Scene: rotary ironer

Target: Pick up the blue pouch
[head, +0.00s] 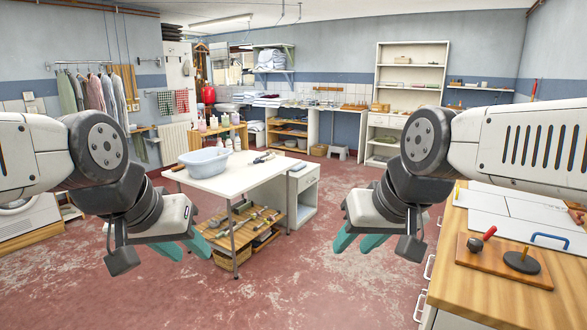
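I cannot make out a blue pouch anywhere in the head view. My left gripper (184,250) has teal fingers that stand apart with nothing between them. It hangs in the air in front of the white table (226,180), at its left. My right gripper (357,243) is also open and empty, with teal fingers apart, over the open floor between the white table and the wooden counter at the right. Both arms cover parts of the room behind them.
A pale blue basin (204,161) stands on the white table, with tools on its lower shelf (222,238). A wooden counter (485,284) at the right holds a board with a red-handled tool and a black disc. Red floor (300,275) is clear in front.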

